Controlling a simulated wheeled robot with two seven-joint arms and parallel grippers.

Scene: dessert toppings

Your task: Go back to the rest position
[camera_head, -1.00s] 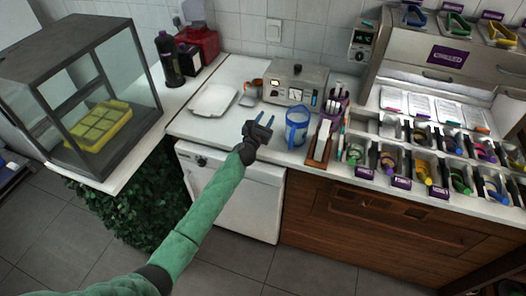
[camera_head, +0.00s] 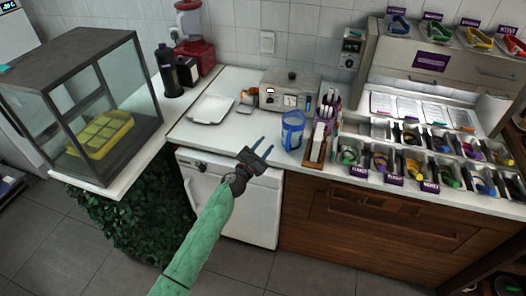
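My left gripper (camera_head: 262,148) is open and empty, in front of the counter's front edge and above the white cabinet front. The green sleeve of my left arm comes up from the bottom of the view. A blue cup (camera_head: 292,131) stands upright on the counter, to the right of the gripper and apart from it. My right gripper is not in view.
The white counter (camera_head: 215,136) holds a white tray (camera_head: 211,108), a metal appliance (camera_head: 291,98) and a wooden box (camera_head: 317,147). A toppings station (camera_head: 430,75) with several bins stands at the right. A glass case (camera_head: 85,85) stands at the left.

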